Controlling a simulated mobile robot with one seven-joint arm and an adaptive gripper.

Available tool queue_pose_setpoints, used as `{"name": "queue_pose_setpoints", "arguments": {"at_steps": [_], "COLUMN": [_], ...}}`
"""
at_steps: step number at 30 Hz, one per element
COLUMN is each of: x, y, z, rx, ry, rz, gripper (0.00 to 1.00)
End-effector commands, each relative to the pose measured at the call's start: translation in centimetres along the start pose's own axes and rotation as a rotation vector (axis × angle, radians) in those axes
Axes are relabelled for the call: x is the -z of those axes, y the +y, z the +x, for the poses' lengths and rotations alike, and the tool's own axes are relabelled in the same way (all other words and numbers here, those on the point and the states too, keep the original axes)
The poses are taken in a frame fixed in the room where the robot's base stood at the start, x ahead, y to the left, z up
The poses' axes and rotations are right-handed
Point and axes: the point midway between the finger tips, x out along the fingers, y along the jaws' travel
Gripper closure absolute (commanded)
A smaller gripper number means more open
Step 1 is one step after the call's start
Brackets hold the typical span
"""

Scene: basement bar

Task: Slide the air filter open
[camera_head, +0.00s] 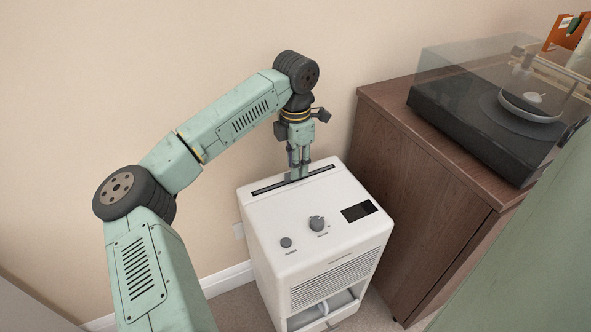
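A white boxy appliance (265,228) stands on the floor against the wall. A long dark slot (268,186) runs across the back of its top, and I cannot make out a separate air filter in it. My gripper (299,175) points down with its fingertips at the middle of this slot. The two fingers are close together. I cannot tell whether they hold anything, as the tips and the slot under them are small and partly hidden.
The appliance's top has two knobs (317,223) and a dark display (358,212). A grille (335,282) and a recessed lower compartment (340,302) face front. A brown wooden cabinet (425,190) with a turntable (480,115) stands close at right. The wall is close behind.

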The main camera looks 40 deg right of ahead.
Motion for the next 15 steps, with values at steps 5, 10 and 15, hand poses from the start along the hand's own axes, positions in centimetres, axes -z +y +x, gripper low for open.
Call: {"name": "queue_pose_setpoints", "arguments": {"at_steps": [5, 10, 15], "x": [0.0, -0.1, -0.1], "y": [-0.1, 0.0, 0.0], "z": [2.1, 2.7, 2.7], "rx": [0.001, 0.0, 0.0], "ry": [-0.001, -0.002, -0.002], "rz": [0.001, 0.001, 0.001], "gripper": [0.73, 0.73, 0.73]}}
